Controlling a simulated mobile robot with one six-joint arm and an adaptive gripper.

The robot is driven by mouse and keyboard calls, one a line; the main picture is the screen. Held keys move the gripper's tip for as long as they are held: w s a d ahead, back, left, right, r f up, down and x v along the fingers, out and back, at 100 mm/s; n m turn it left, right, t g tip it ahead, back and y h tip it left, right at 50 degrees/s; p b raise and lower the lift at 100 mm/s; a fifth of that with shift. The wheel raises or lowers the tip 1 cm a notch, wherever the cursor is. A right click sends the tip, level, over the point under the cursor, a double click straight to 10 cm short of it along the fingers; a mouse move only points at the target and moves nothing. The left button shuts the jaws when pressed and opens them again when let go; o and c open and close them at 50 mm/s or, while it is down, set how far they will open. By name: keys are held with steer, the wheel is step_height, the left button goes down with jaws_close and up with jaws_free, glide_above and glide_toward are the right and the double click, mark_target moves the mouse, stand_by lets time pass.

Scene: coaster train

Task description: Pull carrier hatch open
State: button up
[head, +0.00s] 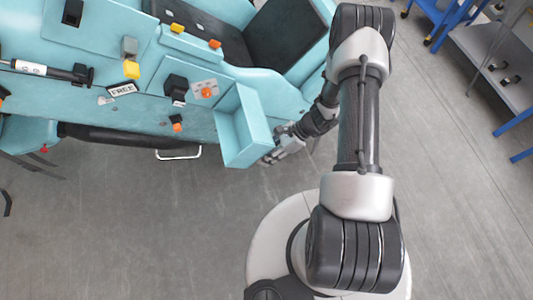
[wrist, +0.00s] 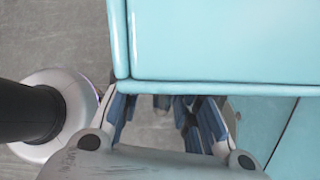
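The light-blue carrier (head: 120,100) fills the upper left of the head view. Its hatch (head: 241,130) stands out from the side as a shallow box-like panel with raised rims, visibly swung away from the body. My gripper (head: 274,154) is at the hatch's right outer edge; contact cannot be made out there. In the wrist view the hatch's panel (wrist: 225,40) fills the top. My gripper's fingers (wrist: 163,108) are spread apart just below the hatch's lower edge, with nothing seen between them. Their tips are partly hidden behind that rim.
The carrier's side bears orange and yellow knobs (head: 206,92), black fittings (head: 176,87) and a FREE label (head: 122,89). A dark seat (head: 285,40) is above the hatch. Blue-framed grey shelving (head: 495,60) stands at upper right. The grey floor (head: 150,240) in front is clear.

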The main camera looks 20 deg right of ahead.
jaws_close()
steer(key=shift+r, duration=0.1)
stand_by(0.5)
